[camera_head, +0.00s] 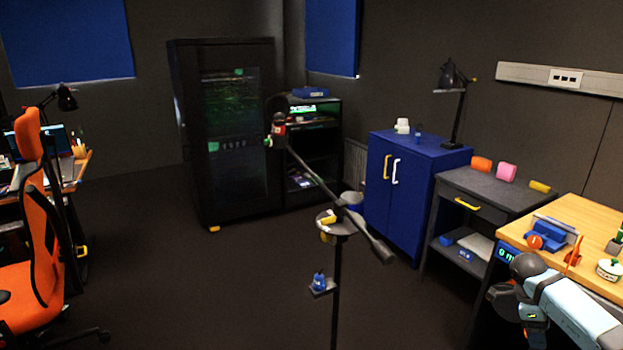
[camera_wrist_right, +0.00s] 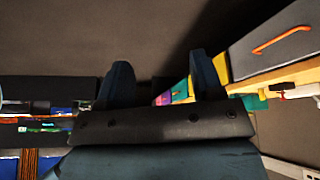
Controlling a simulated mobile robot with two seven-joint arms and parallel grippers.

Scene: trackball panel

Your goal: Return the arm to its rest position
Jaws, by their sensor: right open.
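My right arm (camera_head: 570,305), pale blue with dark joints, comes in at the lower right of the head view, in front of the wooden desk (camera_head: 590,215). Its wrist end hangs at the desk's near left corner. In the right wrist view my right gripper (camera_wrist_right: 160,80) has its two dark fingers wide apart, with nothing between them. A blue device (camera_head: 548,235) with an orange round part (camera_head: 535,241) stands on the desk, apart from the gripper. My left gripper is not in view.
A dark side table (camera_head: 490,188) and a blue cabinet (camera_head: 410,190) stand left of the desk. A thin stand (camera_head: 336,290) with small trays is mid-floor. A black rack (camera_head: 225,130) is at the back, an orange chair (camera_head: 35,240) at left. Dark floor between is open.

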